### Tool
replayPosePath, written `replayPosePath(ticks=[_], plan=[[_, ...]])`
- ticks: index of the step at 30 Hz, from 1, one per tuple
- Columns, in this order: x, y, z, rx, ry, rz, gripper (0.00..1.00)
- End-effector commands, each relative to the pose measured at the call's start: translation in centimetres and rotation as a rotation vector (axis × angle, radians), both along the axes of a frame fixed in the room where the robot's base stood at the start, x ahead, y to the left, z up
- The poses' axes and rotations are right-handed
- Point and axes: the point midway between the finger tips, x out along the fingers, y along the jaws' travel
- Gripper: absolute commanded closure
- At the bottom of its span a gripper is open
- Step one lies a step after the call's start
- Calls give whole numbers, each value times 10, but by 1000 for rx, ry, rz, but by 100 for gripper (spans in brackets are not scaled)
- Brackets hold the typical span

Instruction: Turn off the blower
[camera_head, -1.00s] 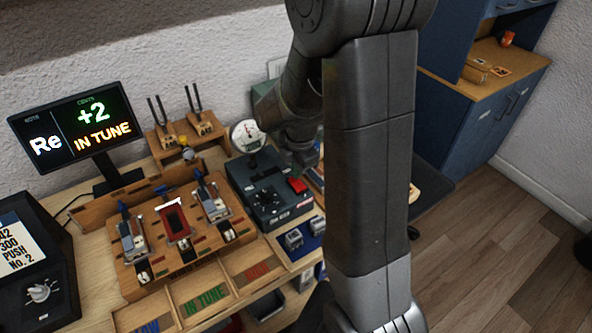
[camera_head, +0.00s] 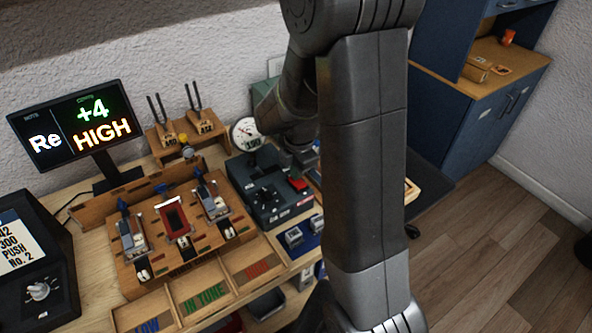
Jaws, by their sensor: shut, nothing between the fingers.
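The blower looks to be the dark teal box (camera_head: 262,204) on the bench, with a black knob on top and a round white gauge (camera_head: 247,134) behind it. A red switch (camera_head: 298,184) sits at its right side. My gripper (camera_head: 303,168) points down just above the red switch, shut and empty. Its fingertips are small and dark, so I cannot tell whether they touch the switch. My forearm hides the area right of the blower.
The tuner screen (camera_head: 73,125) reads "Re +4 HIGH". A wooden fixture (camera_head: 150,258) holding reed-like parts stands left of the blower. Labelled trays (camera_head: 204,293) lie in front. Tuning forks (camera_head: 195,100) stand behind. A blue cabinet (camera_head: 470,130) is at the right.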

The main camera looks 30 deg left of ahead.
Motion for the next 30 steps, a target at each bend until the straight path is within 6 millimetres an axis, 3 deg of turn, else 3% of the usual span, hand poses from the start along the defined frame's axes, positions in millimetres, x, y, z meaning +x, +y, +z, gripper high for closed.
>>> replayPosePath(ticks=[10, 21, 26, 30], plan=[[-7, -14, 1, -5, 4, -2, 100], [-8, -14, 4, -2, 2, -1, 100], [-9, -12, 18, -2, 1, -2, 100], [-11, -9, 42, -1, 2, -7, 100]])
